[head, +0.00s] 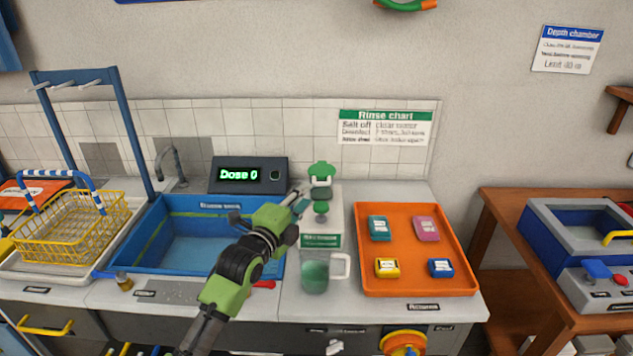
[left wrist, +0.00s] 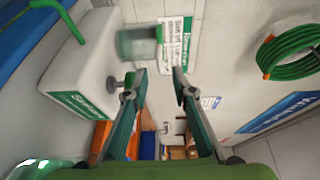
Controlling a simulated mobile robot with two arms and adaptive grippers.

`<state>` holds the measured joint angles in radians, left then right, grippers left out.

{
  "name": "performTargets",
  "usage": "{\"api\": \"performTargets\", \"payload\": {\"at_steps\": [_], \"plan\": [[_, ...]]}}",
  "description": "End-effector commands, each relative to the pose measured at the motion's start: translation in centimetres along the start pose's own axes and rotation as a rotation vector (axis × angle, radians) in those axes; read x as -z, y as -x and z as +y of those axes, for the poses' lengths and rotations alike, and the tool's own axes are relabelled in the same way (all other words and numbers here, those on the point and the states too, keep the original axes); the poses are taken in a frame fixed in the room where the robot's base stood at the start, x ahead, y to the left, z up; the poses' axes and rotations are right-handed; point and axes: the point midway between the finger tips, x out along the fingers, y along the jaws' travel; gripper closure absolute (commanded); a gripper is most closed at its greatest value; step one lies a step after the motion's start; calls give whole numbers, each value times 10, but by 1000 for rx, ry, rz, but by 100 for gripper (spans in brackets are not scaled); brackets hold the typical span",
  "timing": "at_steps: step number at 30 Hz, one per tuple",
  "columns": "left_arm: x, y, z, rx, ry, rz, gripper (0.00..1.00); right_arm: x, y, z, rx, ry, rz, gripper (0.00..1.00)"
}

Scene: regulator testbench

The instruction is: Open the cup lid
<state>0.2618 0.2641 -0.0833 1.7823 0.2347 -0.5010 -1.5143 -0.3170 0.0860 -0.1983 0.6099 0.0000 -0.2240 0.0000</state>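A white dispenser (head: 322,222) with a green front label stands on the counter. The lid looks closed. My left gripper (head: 299,200) is just left of the cup and knob. My right gripper is not in view.
A glass mug (head: 314,275) of green liquid stands in front of the dispenser. An orange tray (head: 455,284) with several small coloured boxes lies to the right. A blue sink (head: 195,245) and a dark "Dose 0" display (head: 249,175) are to the left.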

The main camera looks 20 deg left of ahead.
Motion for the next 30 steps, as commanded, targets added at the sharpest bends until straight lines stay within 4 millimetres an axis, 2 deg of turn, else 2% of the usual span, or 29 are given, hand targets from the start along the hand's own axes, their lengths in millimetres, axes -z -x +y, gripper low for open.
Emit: {"api": "performTargets", "payload": {"at_steps": [4, 10, 15, 28, 29, 30], "plan": [[0, -27, -2, 1, 3, 0, 76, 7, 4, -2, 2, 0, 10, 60], [0, -57, -1, 0, 2, 0, 76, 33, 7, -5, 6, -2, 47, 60], [0, -72, -1, 1, 1, 0, 76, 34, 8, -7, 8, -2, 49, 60], [0, -80, 0, 0, 1, 0, 76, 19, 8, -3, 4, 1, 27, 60], [0, -80, 0, 0, 1, 0, 78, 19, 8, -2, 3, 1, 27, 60], [0, -80, 0, 0, 1, 0, 89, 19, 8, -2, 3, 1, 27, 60]]}}
